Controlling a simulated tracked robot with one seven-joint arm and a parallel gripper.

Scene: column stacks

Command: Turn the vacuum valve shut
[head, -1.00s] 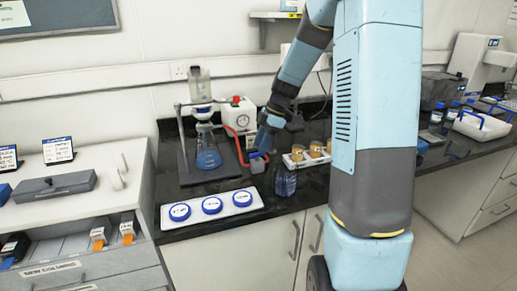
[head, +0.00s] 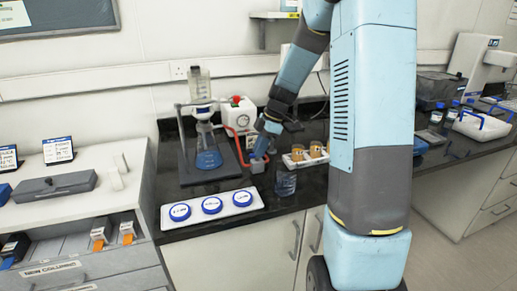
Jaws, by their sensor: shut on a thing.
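The vacuum valve appears as a small grey block (head: 257,166) with a blue part on top, on the black bench right of the filter flask (head: 208,157). My gripper (head: 260,155) points down at the blue part and is shut on it; its fingertips are small and hard to make out. A red hose (head: 237,146) runs from near the flask toward the valve. The handle's exact angle cannot be told.
A white and red pump box (head: 240,116) stands behind the hose. A clear beaker (head: 286,184) is close in front of my gripper. A rack of brown-topped jars (head: 297,164) is to the right. A white tray with blue-lidded dishes (head: 238,208) lies at the front edge.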

